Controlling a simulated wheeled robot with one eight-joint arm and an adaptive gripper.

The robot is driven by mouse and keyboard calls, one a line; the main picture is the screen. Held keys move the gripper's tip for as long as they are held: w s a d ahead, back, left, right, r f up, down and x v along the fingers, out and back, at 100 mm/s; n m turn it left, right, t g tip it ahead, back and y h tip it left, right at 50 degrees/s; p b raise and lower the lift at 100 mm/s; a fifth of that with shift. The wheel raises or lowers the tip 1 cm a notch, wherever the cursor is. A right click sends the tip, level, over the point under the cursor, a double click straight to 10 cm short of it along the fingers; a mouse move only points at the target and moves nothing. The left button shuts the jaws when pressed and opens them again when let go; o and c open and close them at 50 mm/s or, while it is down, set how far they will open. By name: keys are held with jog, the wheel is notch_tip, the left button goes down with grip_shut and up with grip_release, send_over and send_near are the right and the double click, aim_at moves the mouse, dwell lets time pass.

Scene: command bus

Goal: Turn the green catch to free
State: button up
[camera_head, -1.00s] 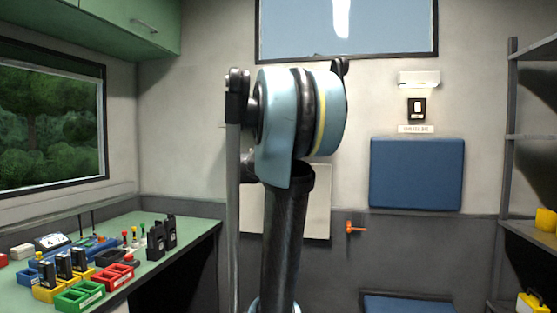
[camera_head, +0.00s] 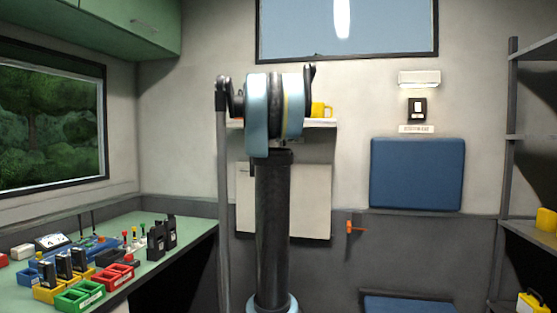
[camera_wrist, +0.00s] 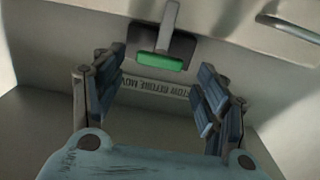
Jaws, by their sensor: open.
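The green catch (camera_wrist: 160,62) is a small green bar at the end of a grey stem, on a dark plate in the upper middle of the wrist view. My gripper (camera_wrist: 158,92) is open, with its two dark blue padded fingers apart on either side of the picture. The catch shows beyond the gap between the fingers, and nothing is held. An upside-down label (camera_wrist: 158,86) reading roughly "stow before mov..." lies just below the catch, partly covered by the fingers. In the head view my arm hides the gripper, and the catch does not show.
A metal bar handle (camera_wrist: 290,27) sits at the upper right of the wrist view. In the head view, a yellow mug (camera_head: 321,110) stands on a wall shelf beside my arm. An orange lever (camera_head: 355,228) is on the back wall. The workbench (camera_head: 190,240) at left holds several coloured bins.

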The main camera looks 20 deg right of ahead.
jog(key=shift+x, duration=2.15)
jog(key=c, duration=1.1)
